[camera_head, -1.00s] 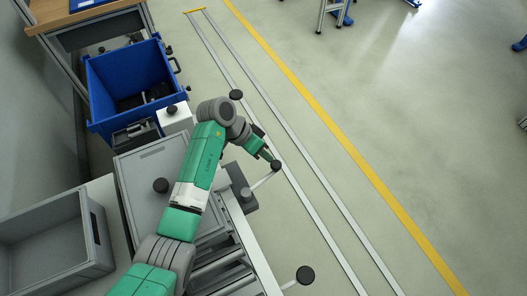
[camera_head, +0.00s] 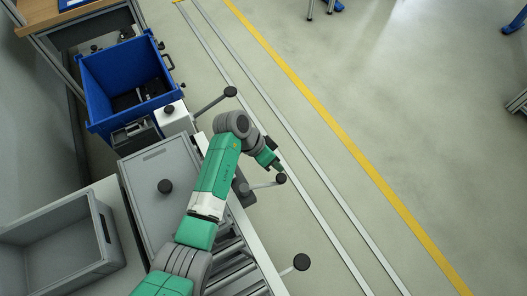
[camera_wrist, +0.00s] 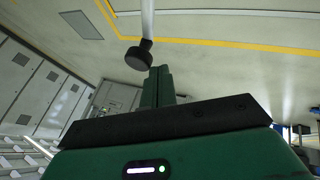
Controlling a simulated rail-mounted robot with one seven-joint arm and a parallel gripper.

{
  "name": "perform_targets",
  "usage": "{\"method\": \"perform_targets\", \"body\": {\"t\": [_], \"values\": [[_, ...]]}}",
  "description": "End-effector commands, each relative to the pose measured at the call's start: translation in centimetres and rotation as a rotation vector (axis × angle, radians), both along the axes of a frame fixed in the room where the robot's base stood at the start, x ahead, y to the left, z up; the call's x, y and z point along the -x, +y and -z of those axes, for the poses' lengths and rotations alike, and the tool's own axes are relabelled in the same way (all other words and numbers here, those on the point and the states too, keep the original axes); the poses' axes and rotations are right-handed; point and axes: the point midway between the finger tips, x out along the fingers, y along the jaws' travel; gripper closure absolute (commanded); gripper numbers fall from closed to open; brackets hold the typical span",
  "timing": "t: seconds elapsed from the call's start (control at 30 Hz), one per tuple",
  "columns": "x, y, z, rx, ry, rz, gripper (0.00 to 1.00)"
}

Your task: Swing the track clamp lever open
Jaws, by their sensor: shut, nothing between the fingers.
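The lever beside my gripper is a pale rod with a black round knob (camera_head: 281,179). It sticks out to the right from a dark grey block on the side of the roller line. In the wrist view the knob (camera_wrist: 137,55) is just left of my fingertips, with the rod running up out of frame. My gripper (camera_head: 276,165) is shut and empty, its green fingers right against or very close to the knob's upper side. In the wrist view the fingers (camera_wrist: 157,72) are together. Whether they touch the knob is unclear.
Similar black-knobbed levers stand at the upper end (camera_head: 231,92) and lower end (camera_head: 301,262) of the line. A grey closed crate (camera_head: 150,170), an open grey crate (camera_head: 108,232) and a blue bin (camera_head: 92,100) are to the left. Open floor lies right.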

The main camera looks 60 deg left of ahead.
Motion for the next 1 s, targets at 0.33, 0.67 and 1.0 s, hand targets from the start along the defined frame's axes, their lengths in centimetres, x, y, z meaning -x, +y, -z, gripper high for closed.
{"method": "perform_targets", "body": {"t": [0.33, 0.67, 1.0], "values": [[-0.1, -2.3, -0.1, 0.001, 0.002, 0.009, 1.0], [0.0, -2.7, 0.1, 0.0, 0.001, 0.008, 1.0], [0.0, -2.7, 0.1, 0.0, 0.001, 0.008, 1.0]]}}
